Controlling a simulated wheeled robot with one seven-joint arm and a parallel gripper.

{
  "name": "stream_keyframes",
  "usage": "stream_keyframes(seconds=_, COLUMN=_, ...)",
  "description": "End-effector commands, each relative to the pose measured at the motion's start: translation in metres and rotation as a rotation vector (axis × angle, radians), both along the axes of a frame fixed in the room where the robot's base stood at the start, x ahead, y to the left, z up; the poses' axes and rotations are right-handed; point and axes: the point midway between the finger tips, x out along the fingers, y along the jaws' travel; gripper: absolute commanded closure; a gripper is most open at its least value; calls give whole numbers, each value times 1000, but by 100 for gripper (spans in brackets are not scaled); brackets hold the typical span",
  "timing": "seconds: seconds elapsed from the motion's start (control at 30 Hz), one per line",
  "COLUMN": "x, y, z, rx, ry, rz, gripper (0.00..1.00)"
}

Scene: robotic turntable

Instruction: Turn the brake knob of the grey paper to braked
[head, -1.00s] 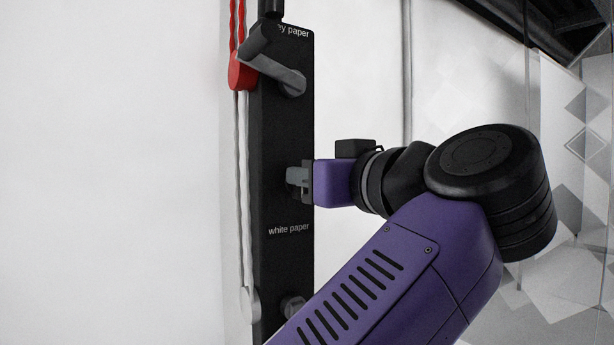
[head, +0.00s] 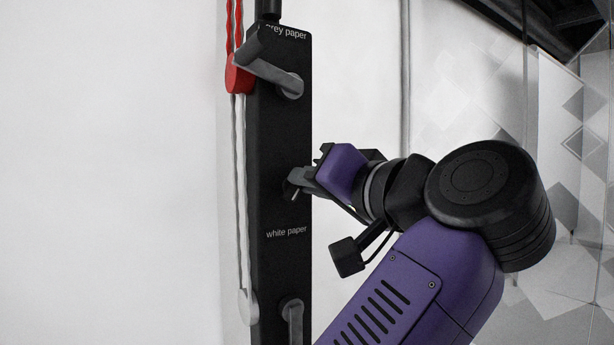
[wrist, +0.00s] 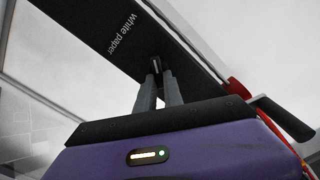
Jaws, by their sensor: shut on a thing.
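A tall black panel (head: 282,140) carries a "grey paper" label (head: 286,33) at its top and a "white paper" label (head: 286,232) lower down. The brake knob between the two labels, below the grey paper's crank, is a small dark piece (wrist: 156,66) in the wrist view. In the head view it is mostly hidden by my fingers. My gripper (head: 294,186) is at the panel's face, rolled at a slant. In the wrist view my gripper (wrist: 157,88) has its two grey fingers shut on the knob. I cannot tell the knob's setting.
The grey paper's crank (head: 268,72) sticks out above my gripper, next to a red pulley (head: 239,75). A white pulley (head: 248,306) and a lower crank (head: 293,320) are below. Cords run along the panel's left edge. A white sheet (head: 110,170) fills the left.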

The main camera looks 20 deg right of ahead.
Motion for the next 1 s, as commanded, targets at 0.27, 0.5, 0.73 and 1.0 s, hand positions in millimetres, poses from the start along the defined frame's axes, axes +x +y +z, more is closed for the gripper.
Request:
stream_keyframes(seconds=0.27, x=0, y=-2, z=-3, rx=262, ry=39, rz=1, gripper=100)
stream_keyframes(seconds=0.5, x=0, y=-3, z=-5, rx=487, ry=68, rz=1, gripper=100)
stream_keyframes(seconds=0.73, x=1, y=-4, z=-8, rx=687, ry=93, rz=0, gripper=100)
stream_keyframes(seconds=1.0, x=1, y=-5, z=-10, rx=855, ry=116, rz=0, gripper=100)
